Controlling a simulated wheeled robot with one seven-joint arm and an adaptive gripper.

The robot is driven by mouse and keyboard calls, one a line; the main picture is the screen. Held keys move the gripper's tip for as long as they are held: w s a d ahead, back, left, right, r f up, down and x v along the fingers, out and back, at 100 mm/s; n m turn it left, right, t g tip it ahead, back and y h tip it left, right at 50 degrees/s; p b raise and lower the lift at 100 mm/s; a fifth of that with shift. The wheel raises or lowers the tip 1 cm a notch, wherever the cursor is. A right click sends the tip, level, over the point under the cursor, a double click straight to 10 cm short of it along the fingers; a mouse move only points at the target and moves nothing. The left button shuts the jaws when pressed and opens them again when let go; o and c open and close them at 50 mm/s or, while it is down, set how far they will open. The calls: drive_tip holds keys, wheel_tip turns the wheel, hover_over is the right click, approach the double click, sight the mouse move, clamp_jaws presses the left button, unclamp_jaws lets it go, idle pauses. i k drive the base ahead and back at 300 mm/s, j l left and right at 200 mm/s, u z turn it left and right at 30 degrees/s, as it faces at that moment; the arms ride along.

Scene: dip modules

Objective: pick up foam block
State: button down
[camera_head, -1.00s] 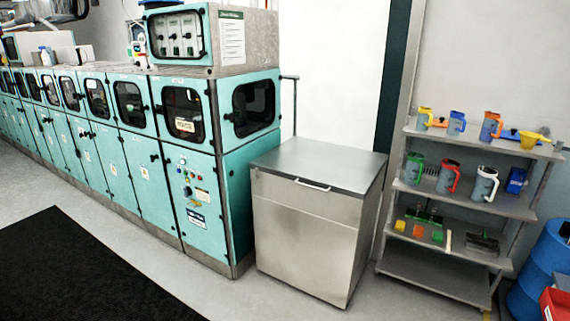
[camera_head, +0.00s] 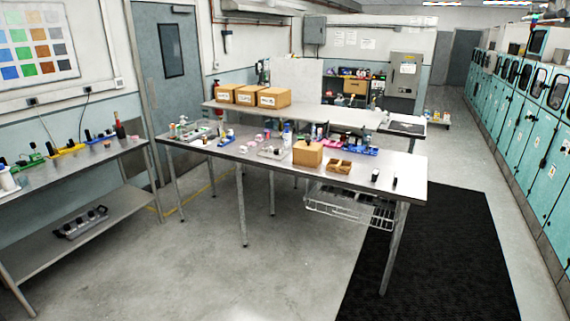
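I cannot make out a foam block for certain in the head view. A metal workbench (camera_head: 395,188) stands in the middle of the room with many small items on it. A tan box-like block (camera_head: 307,153) sits on its front half, and a lower brown piece (camera_head: 340,166) with dark openings lies to its right. Whether either is foam is too small to tell. My gripper is not in view.
A side bench (camera_head: 115,150) with small items runs along the left wall. A raised shelf carries several cardboard boxes (camera_head: 273,97). A black mat (camera_head: 440,255) lies right of the workbench, beside teal cabinets (camera_head: 545,140). The grey floor (camera_head: 270,265) in front is clear.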

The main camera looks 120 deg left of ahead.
sight(375, 173)
drive_tip(key=j+u, duration=0.25)
drive_tip(key=u, duration=0.2)
drive_tip(key=j+u, duration=0.25)
drive_tip(key=u, duration=0.25)
drive_tip(key=j+u, duration=0.25)
drive_tip(key=u, duration=0.2)
drive_tip(key=i+j+u, duration=0.1)
drive_tip(key=u, duration=0.35)
drive_tip(key=i+j+u, duration=0.15)
drive_tip(key=u, duration=0.3)
drive_tip(key=i+j+u, duration=0.55)
drive_tip(key=i+j, duration=0.15)
drive_tip(key=i, duration=0.25)
drive_tip(key=i+j+u, duration=0.3)
drive_tip(key=i, duration=0.55)
